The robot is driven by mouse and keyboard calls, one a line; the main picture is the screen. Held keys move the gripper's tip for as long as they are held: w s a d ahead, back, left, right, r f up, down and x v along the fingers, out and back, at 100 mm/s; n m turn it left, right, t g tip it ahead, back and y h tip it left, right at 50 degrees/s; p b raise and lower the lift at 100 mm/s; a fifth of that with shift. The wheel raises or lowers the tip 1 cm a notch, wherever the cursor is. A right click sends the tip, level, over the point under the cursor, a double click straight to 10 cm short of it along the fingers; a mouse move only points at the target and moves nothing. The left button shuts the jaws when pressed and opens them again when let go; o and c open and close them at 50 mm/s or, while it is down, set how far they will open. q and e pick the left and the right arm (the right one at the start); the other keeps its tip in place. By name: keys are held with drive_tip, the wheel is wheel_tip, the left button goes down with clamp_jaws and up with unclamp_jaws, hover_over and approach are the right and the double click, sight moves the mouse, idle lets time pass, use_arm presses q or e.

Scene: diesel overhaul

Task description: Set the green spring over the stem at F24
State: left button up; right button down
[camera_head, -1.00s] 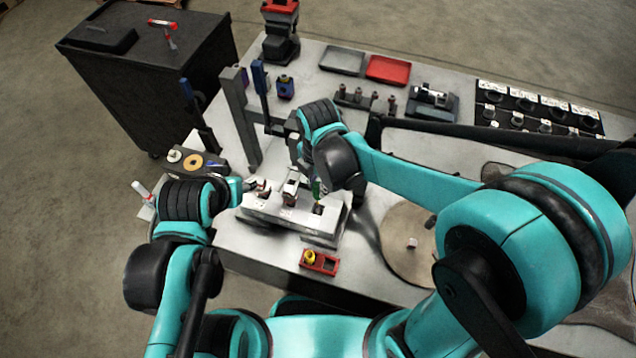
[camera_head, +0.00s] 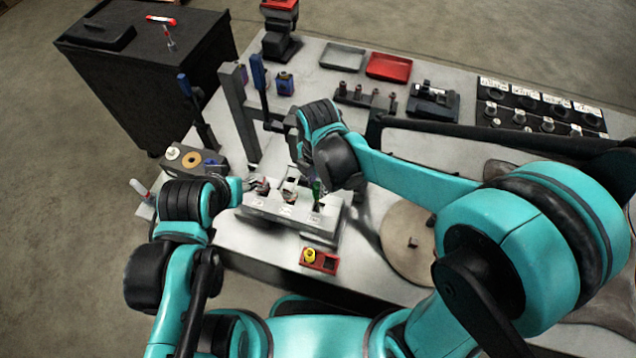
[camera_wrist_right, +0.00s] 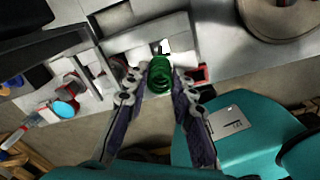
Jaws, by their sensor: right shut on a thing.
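The green spring (camera_head: 317,190) is upright over the right end of the pale fixture block (camera_head: 272,212). It also shows end-on in the right wrist view (camera_wrist_right: 159,74). My right gripper (camera_head: 312,183) is shut on the spring, with a finger on either side of it. The block carries several small labels that are too small to read, so I cannot tell which position is F24. The stem under the spring is hidden, and I cannot tell whether the spring touches it. My left gripper (camera_head: 246,186) is by the block's left end; its fingers are too small to read.
A red holder with a yellow piece (camera_head: 318,261) lies in front of the block. A grey post (camera_head: 240,120) stands behind it. A round plate (camera_head: 408,240) lies to the right. Grey (camera_head: 343,56) and red (camera_head: 388,67) trays sit at the back.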

drive_tip(key=shift+f, duration=0.4)
drive_tip(key=shift+f+b, duration=0.2)
drive_tip(key=shift+b, duration=0.2)
drive_tip(key=shift+f+b, duration=0.4)
drive_tip(key=shift+f, duration=0.15)
drive_tip(key=shift+f+b, duration=0.45)
drive_tip(key=shift+b, duration=0.15)
drive_tip(key=shift+f, duration=0.15)
idle(0.3)
drive_tip(key=shift+f+b, duration=0.45)
drive_tip(key=shift+b, duration=0.1)
drive_tip(key=shift+f, duration=0.15)
drive_tip(key=shift+f+b, duration=0.45)
drive_tip(key=shift+b, duration=0.1)
